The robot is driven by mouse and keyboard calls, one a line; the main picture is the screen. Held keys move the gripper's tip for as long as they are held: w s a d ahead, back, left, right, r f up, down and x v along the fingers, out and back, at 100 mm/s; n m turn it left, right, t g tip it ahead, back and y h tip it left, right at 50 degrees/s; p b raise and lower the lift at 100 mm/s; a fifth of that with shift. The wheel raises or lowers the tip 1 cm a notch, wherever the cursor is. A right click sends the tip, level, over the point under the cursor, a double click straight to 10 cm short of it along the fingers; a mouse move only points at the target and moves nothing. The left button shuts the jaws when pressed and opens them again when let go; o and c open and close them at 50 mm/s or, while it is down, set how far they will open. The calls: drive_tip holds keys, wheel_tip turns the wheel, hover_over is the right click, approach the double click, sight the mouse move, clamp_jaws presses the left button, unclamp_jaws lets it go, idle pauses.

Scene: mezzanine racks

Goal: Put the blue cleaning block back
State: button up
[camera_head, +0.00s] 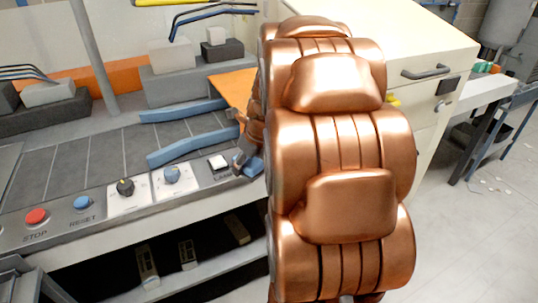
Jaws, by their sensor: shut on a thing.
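My copper-coloured arm fills the middle of the head view and hides much of what lies behind it. My gripper (243,162) shows only in part, as dark fingers at the arm's left edge, low over the right end of the control panel. A small blue piece, which looks like the blue cleaning block (254,167), shows at the fingers, partly hidden by them and the arm. The gripper is shut on it. I cannot tell whether the block touches the panel.
The panel has a red stop button (36,216), a blue reset button (82,202), knobs (125,187) and a rocker switch (218,162). Blue guide rails (188,149) stand on the grey deck behind. A cream cabinet (425,50) is at right.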

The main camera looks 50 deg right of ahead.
drive_tip(key=w+d, duration=0.2)
drive_tip(key=d, duration=0.3)
drive_tip(key=w+d+f+p, duration=0.1)
drive_tip(key=w+d, duration=0.1)
drive_tip(key=d, duration=0.2)
drive_tip(key=w+d+p, duration=0.1)
drive_tip(key=w+d, duration=0.1)
drive_tip(key=d, duration=0.3)
drive_tip(key=shift+d+f, duration=0.3)
drive_tip(key=shift+f+p, duration=0.55)
drive_tip(key=shift+f, duration=1.15)
drive_tip(key=shift+s, duration=0.1)
drive_tip(key=o, duration=1.3)
drive_tip(key=shift+f, duration=0.1)
drive_tip(key=shift+o, duration=0.2)
